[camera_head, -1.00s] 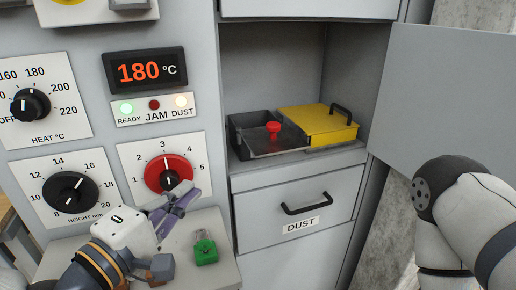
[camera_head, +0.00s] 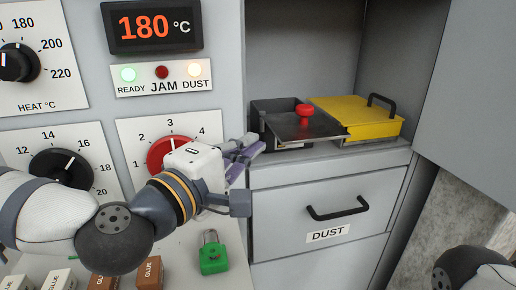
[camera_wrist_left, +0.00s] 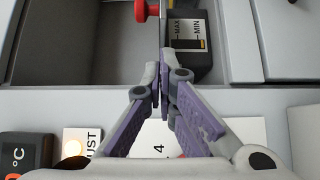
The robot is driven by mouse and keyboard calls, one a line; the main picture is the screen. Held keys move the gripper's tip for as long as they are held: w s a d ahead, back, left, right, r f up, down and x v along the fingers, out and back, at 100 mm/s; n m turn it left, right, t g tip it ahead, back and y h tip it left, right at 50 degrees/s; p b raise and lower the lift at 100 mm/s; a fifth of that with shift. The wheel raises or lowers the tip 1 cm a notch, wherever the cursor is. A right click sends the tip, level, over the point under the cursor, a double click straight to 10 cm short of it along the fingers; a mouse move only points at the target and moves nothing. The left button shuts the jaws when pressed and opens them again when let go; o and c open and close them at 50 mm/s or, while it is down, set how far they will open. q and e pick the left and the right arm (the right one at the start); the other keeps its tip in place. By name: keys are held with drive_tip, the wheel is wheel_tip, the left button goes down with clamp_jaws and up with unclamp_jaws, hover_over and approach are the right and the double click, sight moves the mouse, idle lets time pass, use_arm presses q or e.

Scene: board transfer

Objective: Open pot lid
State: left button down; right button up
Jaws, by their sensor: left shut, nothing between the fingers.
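The pot is a dark box (camera_head: 262,115) in the open compartment. Its dark metal lid (camera_head: 322,131) with a red knob (camera_head: 305,110) lies over it, reaching to the right. In the left wrist view the red knob (camera_wrist_left: 140,11) is at the top, beside a dark container wall with a MAX/MIN label (camera_wrist_left: 188,30). My left gripper (camera_head: 257,146) is shut and empty, just in front of the compartment and left of the pot. In the left wrist view its fingertips (camera_wrist_left: 164,72) are together, below the knob and apart from it. My right gripper is out of view.
A yellow lidded box (camera_head: 358,118) with a black handle stands right of the pot. Below is the DUST drawer (camera_head: 320,205). An open door (camera_head: 470,110) stands at right. A green padlock (camera_head: 213,258) and glue blocks (camera_head: 150,272) are on the lower ledge.

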sight(279, 139)
use_arm(q)
drive_tip(key=shift+w+d, duration=0.3)
drive_tip(key=shift+d, duration=0.6)
drive_tip(key=shift+w+d+p, duration=0.1)
drive_tip(key=shift+d+p, duration=0.55)
drive_tip(key=shift+d, duration=0.6)
